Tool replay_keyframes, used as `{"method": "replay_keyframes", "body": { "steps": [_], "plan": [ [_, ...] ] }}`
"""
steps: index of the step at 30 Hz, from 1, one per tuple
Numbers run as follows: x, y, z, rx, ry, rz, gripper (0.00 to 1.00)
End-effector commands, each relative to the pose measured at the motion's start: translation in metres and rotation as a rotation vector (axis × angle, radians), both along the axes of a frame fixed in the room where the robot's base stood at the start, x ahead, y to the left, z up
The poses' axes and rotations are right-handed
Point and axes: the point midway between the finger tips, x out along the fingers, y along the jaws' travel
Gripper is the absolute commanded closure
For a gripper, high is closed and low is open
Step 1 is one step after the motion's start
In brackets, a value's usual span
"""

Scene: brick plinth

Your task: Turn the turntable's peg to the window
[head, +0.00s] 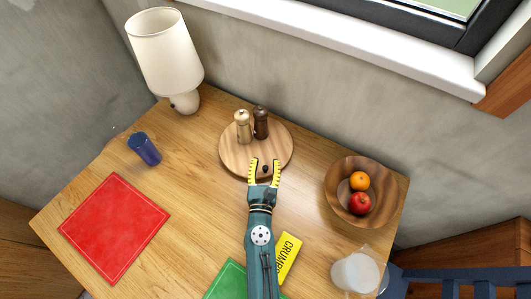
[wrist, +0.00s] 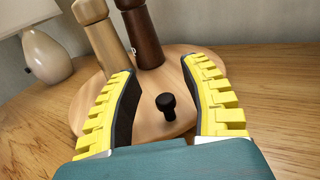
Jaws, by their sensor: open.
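The round wooden turntable (head: 232,153) stands on the table below the window. Its short black peg (wrist: 167,105) rises near the turntable's near edge, on the side away from the window; it also shows in the head view (head: 265,169). A light wooden mill (head: 242,127) and a dark brown mill (head: 261,123) stand upright on the turntable's far part. My gripper (head: 265,163) is open, with its yellow ridged fingers over the near edge of the turntable. In the wrist view the peg appears between the two fingers, with a gap on each side.
The window sill (head: 350,45) runs along the wall behind. A white lamp (head: 167,55) and a blue cup (head: 144,149) stand left. A wooden fruit bowl (head: 337,190) and a whitish cup (head: 355,272) are right. A red mat (head: 114,227) and a yellow CRUMBS box (head: 289,257) lie nearer.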

Motion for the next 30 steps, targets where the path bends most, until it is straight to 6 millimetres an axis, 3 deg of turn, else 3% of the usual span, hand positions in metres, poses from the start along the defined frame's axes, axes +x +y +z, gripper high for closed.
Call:
{"method": "replay_keyframes", "body": {
  "steps": [18, 30],
  "plan": [
    [0.0, -0.001, 0.075, -0.001, -0.002, -0.001, 0.55],
    [0.0, 0.0, 0.085, 0.0, -0.003, 0.0, 0.55]
  ]
}}
